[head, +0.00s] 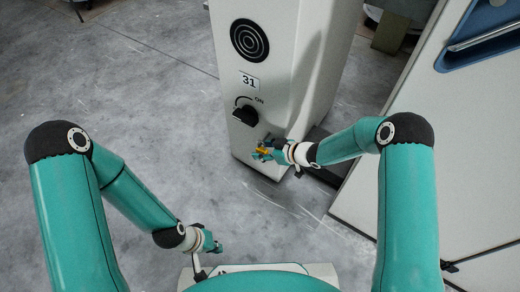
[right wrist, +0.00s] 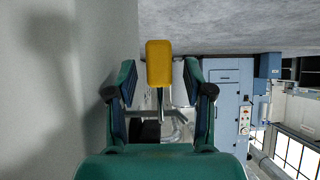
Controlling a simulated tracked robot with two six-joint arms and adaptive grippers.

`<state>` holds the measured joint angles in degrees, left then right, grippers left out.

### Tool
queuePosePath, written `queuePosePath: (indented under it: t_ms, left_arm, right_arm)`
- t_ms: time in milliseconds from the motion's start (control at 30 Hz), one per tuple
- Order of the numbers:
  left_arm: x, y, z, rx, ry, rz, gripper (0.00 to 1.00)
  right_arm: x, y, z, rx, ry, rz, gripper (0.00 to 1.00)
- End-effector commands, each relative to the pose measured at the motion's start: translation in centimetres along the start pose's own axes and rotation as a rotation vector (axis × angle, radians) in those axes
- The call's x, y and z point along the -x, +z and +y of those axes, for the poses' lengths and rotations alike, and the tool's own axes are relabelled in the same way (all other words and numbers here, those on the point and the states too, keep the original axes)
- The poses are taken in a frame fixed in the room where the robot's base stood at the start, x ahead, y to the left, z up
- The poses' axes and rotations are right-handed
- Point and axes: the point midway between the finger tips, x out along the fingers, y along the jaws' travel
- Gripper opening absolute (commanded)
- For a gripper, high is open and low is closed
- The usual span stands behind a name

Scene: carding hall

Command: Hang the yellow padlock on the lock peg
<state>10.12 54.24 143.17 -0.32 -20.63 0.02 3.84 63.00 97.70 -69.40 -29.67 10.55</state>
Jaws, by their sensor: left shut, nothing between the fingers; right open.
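The yellow padlock (head: 263,150) is small in the head view, at the front of the pale cabinet below its black knob. In the right wrist view the padlock (right wrist: 158,62) shows upright in the picture, between the fingers' far ends, with thin grey metal below its body. My right gripper (head: 265,151) is open around the padlock; gaps show on both sides of it in the right wrist view. I cannot make out the lock peg or tell whether the padlock hangs on it. My left gripper (head: 215,246) is shut and empty, low over the floor, away from the cabinet.
The pale cabinet (head: 270,80) carries a round black grille (head: 249,40), a "31" label (head: 248,81) and a black knob (head: 245,115) marked ON. A large pale panel (head: 415,160) stands close on the right. Grey floor (head: 130,100) is clear on the left.

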Motion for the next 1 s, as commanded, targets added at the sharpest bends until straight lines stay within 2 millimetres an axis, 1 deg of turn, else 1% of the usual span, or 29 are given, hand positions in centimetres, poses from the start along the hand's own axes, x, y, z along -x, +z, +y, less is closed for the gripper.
queuePosePath:
  t_ms: [167, 267, 367, 600, 700, 833, 1000]
  left_arm:
    - [0.1, 0.0, 0.0, 0.000, 0.000, 0.000, 0.00]
    - [0.1, 0.0, 0.0, 0.000, 0.000, 0.000, 0.00]
    - [0.1, 0.0, 0.0, 0.000, 0.000, 0.000, 0.00]
    - [0.0, 0.0, 0.0, 0.000, 0.000, 0.000, 0.00]
    - [0.0, 0.0, 0.0, 0.000, 0.000, 0.000, 0.00]
    - [0.0, 0.0, 0.0, 0.000, 0.000, 0.000, 0.00]
    - [0.0, 0.0, 0.0, 0.000, 0.000, 0.000, 0.00]
  right_arm:
    - [0.4, 0.0, 0.0, -0.001, 0.000, -0.001, 0.51]
    - [1.4, 0.0, 0.1, 0.000, 0.001, 0.000, 0.51]
    - [2.9, 0.0, 0.1, -0.001, 0.002, 0.000, 0.51]
    - [7.8, 0.0, 0.2, -0.001, 0.003, 0.000, 0.51]
    - [9.5, 0.0, 0.2, -0.001, 0.003, 0.000, 0.51]
    - [11.1, 0.1, 0.2, -0.001, 0.002, 0.000, 0.51]
    - [11.9, 0.1, 0.1, 0.000, -0.001, 0.000, 0.51]
